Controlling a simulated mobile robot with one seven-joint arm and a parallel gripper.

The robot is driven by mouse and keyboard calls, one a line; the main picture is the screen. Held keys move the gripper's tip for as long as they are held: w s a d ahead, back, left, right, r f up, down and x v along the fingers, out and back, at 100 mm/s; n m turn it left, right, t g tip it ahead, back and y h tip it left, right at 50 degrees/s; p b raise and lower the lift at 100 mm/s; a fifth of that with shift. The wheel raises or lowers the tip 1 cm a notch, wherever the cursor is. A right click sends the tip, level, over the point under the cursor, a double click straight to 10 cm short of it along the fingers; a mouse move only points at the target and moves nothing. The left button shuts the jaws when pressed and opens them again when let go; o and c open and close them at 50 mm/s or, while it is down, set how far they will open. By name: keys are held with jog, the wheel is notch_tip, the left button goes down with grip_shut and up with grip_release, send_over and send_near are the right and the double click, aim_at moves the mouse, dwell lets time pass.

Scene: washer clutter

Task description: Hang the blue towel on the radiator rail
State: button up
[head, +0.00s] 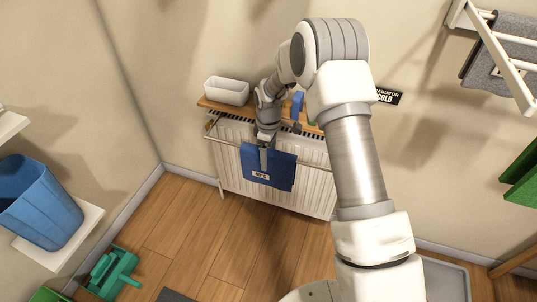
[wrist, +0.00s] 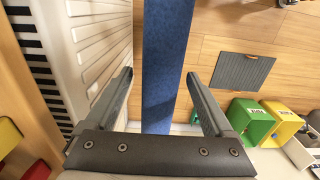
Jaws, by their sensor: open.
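The blue towel (head: 283,172), with a white label, hangs draped over the radiator rail (head: 226,144) on the front of the white radiator (head: 230,172). My gripper (head: 264,164) is at the towel's upper part, pointing down. In the wrist view my gripper (wrist: 158,76) is open, one finger on each side of the blue towel (wrist: 165,35), which shows as a narrow upright strip with gaps to both fingers. The radiator (wrist: 105,35) is close on the left there. My wrist hides part of the rail in the head view.
A wooden shelf (head: 215,104) above the radiator carries a white bin (head: 227,91) and a blue object (head: 297,105). A blue basket (head: 40,205) stands at left. Green (wrist: 250,118) and yellow (wrist: 283,124) bins and a grey mat (wrist: 241,70) are on the floor.

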jog(key=s+d+r+m+t+p, duration=0.1)
jog(key=s+d+r+m+p, duration=0.15)
jog(key=r, duration=1.15)
jog(key=s+d+r+m+t+p, duration=0.1)
jog(key=s+r+p, duration=0.15)
jog(key=r, duration=1.25)
jog(key=s+d+r+m+t, duration=0.1)
jog(key=s+d+r+m, duration=0.2)
jog(key=s, duration=0.6)
jog(key=s+d+r+m+t, duration=0.1)
jog(key=s+d+r+m, duration=0.15)
jog(key=s, duration=0.55)
jog(key=s+d+r+m+t, duration=0.2)
jog(key=s+r+m, duration=0.15)
jog(key=s, duration=0.55)
notch_tip(320, 180, up, 14)
jog(key=m+p, duration=0.1)
jog(key=p, duration=1.3)
jog(key=shift+s+d+f, duration=0.15)
jog(key=shift+f, duration=0.05)
jog(key=shift+d, duration=0.15)
